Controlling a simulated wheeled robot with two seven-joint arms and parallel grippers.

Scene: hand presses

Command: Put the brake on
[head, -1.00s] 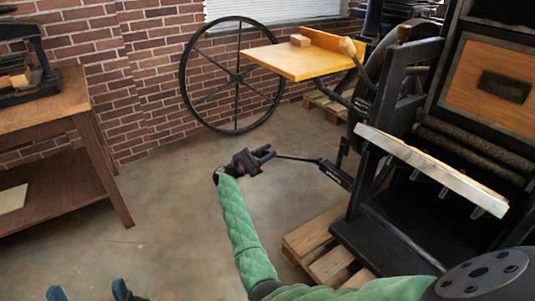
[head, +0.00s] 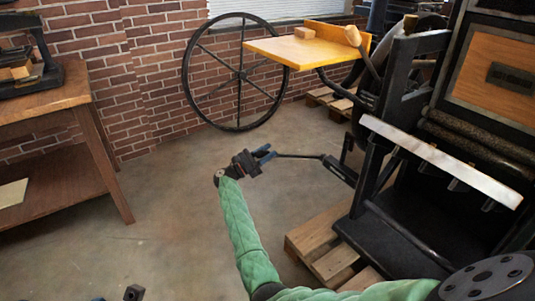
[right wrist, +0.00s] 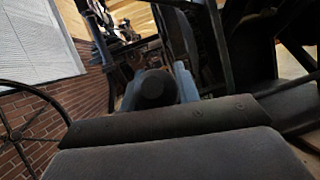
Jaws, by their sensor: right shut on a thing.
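The brake lever (head: 301,156) is a thin dark rod that runs left from a black bracket (head: 341,170) low on the press frame. My right gripper (head: 263,156) is shut on its outer end, to the left of the press. In the right wrist view, the lever's round dark end (right wrist: 156,88) sits between the blue fingers (right wrist: 187,83); most of the rod is hidden behind it. Only small parts of my left gripper (head: 116,296) show at the bottom edge of the head view, so its opening is unclear.
The black press with its pale slanted bar (head: 440,160) stands at the right on wooden pallets (head: 325,255). A large spoked wheel (head: 240,72) leans by the brick wall. A wooden table (head: 60,108) is at the left. The floor (head: 165,215) between is clear.

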